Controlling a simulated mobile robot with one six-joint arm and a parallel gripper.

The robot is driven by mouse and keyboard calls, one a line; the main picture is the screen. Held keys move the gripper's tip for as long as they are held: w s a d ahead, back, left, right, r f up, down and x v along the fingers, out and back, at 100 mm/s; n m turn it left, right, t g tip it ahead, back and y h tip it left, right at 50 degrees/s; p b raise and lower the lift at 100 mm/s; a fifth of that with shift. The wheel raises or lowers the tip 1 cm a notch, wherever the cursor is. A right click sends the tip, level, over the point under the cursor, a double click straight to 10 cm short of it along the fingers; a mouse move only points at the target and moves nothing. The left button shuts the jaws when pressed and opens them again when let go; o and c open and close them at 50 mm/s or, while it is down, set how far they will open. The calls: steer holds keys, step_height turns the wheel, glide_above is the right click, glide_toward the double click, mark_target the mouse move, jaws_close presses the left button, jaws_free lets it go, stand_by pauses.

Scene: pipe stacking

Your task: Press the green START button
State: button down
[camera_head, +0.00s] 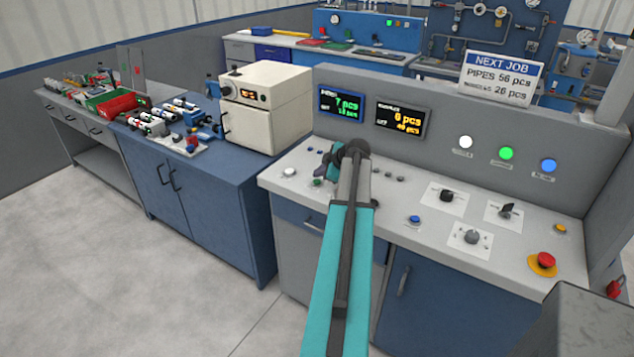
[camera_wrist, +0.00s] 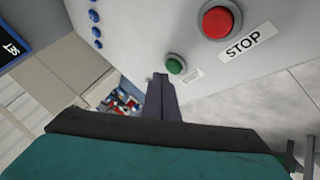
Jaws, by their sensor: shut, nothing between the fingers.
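The green button (camera_wrist: 175,65) sits on the pale panel in the wrist view, with a small label beside it that is too small to read. In the head view a small green button (camera_head: 317,182) shows near the panel's front left edge. My gripper (camera_wrist: 160,77) is shut and empty. In the wrist view its fingertips appear just beside the green button, at its lower left; I cannot tell the gap in depth. In the head view my arm's end hangs over the panel near the button, and the fingertips are hard to make out.
A large red STOP button (camera_wrist: 219,20) lies close to the green one. Several blue buttons (camera_wrist: 95,16) line the panel. The head view shows a white button (camera_head: 289,172), two displays (camera_head: 342,103), knobs (camera_head: 471,237) and a red emergency button (camera_head: 545,261).

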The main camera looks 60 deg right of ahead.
mark_target(319, 183)
steer(key=shift+f+b, duration=0.85)
steer(key=shift+b, duration=0.5)
stand_by(1.4)
steer(key=shift+r, duration=0.1)
stand_by(0.3)
steer(key=shift+r, duration=0.7)
steer(key=shift+r, duration=0.1)
steer(key=shift+r+p, duration=0.3)
steer(key=shift+r, duration=2.1)
